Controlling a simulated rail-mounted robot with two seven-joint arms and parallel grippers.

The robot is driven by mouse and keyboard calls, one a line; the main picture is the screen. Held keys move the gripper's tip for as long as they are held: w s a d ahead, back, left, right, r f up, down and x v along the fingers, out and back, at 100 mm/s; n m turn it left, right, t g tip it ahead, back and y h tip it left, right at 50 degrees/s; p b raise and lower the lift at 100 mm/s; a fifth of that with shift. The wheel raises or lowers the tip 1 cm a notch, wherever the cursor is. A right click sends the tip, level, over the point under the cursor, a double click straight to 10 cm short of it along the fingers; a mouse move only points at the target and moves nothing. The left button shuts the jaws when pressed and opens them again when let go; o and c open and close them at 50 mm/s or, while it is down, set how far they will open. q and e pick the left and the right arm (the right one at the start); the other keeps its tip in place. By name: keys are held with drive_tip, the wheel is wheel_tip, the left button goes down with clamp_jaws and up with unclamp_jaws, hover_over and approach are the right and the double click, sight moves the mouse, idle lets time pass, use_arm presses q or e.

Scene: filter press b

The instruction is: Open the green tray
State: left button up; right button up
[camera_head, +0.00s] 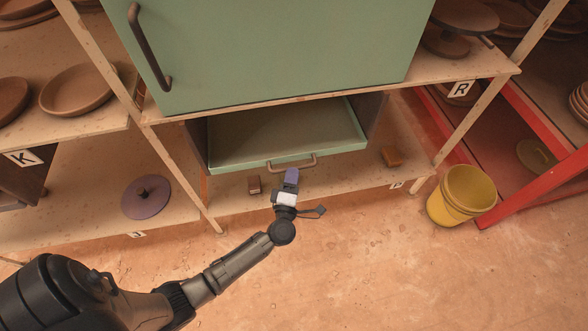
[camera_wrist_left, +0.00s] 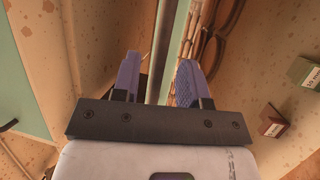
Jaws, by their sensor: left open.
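The green tray (camera_head: 285,132) is in a grey cabinet on the low shelf, under a larger green cabinet. Its top face and front edge show, and a brown bar handle (camera_head: 291,163) is on its front. My left gripper (camera_head: 291,177) is just in front of this handle, with its blue-purple fingers towards the tray. In the left wrist view the left gripper (camera_wrist_left: 157,80) is open, and a thin grey-green bar (camera_wrist_left: 167,50) runs between or behind its fingers. I cannot tell whether the fingers touch the handle. My right gripper is not in view.
The larger green cabinet (camera_head: 280,50) with a dark handle (camera_head: 149,47) overhangs the tray. Small blocks lie at left (camera_head: 254,184) and right (camera_head: 391,156) on the shelf. A yellow bucket (camera_head: 461,195) stands right. The floor in front is mostly clear.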

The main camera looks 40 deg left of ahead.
use_arm(q)
drive_tip(key=shift+b+x, duration=0.35)
drive_tip(key=shift+x, duration=1.3)
drive_tip(key=shift+c, duration=0.5)
clamp_jaws()
